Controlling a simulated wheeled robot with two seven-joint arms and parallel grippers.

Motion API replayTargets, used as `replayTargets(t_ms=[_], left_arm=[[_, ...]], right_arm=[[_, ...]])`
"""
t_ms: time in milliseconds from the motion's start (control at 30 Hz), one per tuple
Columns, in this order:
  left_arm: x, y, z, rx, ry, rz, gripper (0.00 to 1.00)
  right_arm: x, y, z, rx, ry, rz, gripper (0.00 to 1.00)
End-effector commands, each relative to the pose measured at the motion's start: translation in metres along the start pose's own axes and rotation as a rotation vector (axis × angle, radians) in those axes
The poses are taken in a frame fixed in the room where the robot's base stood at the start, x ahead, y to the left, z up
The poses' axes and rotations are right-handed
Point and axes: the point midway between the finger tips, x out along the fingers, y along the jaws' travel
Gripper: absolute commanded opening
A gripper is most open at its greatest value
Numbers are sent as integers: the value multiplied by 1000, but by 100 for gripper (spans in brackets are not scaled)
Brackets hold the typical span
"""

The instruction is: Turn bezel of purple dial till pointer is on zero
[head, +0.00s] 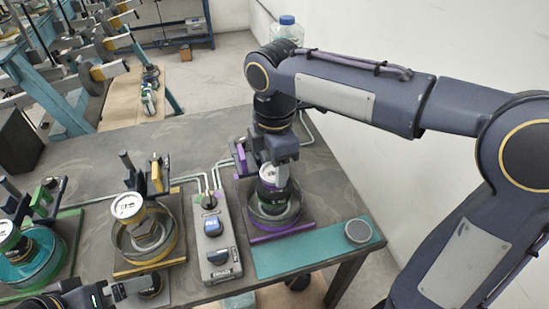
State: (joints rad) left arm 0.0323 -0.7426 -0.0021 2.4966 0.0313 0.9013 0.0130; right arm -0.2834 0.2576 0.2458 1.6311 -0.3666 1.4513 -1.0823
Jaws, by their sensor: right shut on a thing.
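The purple dial fixture stands on the right part of the table, with a purple base plate (282,229) and a round metal pan. Its small white-faced dial (268,171) sits above the pan. My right gripper (272,168) reaches down from above and is shut on the bezel of this dial. The gripper covers much of the face, so I cannot read the pointer or the zero. My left gripper (118,291) is low at the left front edge, apart from the purple dial; its jaws are too small and dark to judge.
A yellow dial fixture (128,206) and a green one (8,232) stand to the left. A grey control box (212,240) lies between the yellow and purple fixtures. A teal mat (300,250) with a round grey puck (358,231) is at the right front. The back of the table is clear.

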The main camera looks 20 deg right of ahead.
Motion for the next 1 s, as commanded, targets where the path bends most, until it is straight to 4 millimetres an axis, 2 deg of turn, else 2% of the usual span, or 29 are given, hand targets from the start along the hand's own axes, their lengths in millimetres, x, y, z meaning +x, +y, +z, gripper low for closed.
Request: replayTargets(t_ms=[33, 233, 567, 600, 667, 1000], left_arm=[[-8, 4, -4, 0, 0, 0, 96], [-14, 6, -7, 0, 0, 0, 96], [-14, 6, -7, 0, 0, 0, 96], [-14, 6, -7, 0, 0, 0, 96], [-14, 6, -7, 0, 0, 0, 96], [-14, 6, -7, 0, 0, 0, 96]], right_arm=[[-5, 0, 0, 62, 0, -2, 30], [-2, 0, -1, 260, 1, -1, 30], [0, 0, -1, 294, 2, 0, 30], [0, 0, -1, 294, 2, 0, 54], [0, 0, -1, 294, 2, 0, 62], [-5, 0, 0, 293, 2, 1, 62]])
